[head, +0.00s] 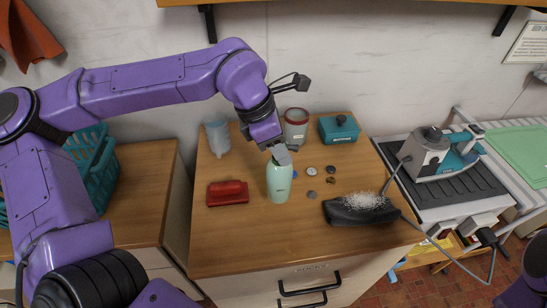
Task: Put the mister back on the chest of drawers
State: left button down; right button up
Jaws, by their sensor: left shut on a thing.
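My right gripper is out of view; only a purple part of my arm shows at the lower right.
Left of the mister lies a red brush-like item (228,192). A clear container (217,136), a red-lidded jar (296,124) and a teal box (339,128) stand behind. Small discs (312,170) and a black pouch (360,211) lie right. The front-left top is clear.

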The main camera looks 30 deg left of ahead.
aim_at(271, 160)
pick_arm(q)
jog(key=shift+s+a+f, duration=0.1)
jog(key=shift+a+f, duration=0.5)
jog(key=shift+f, duration=0.05)
jog(key=shift+s+a+f, duration=0.1)
jog(key=shift+a+f, duration=0.05)
jog(key=shift+f, duration=1.65)
jog(key=c, duration=0.8)
grip_release()
jog(key=v, duration=1.2)
jog(key=shift+b, duration=0.3)
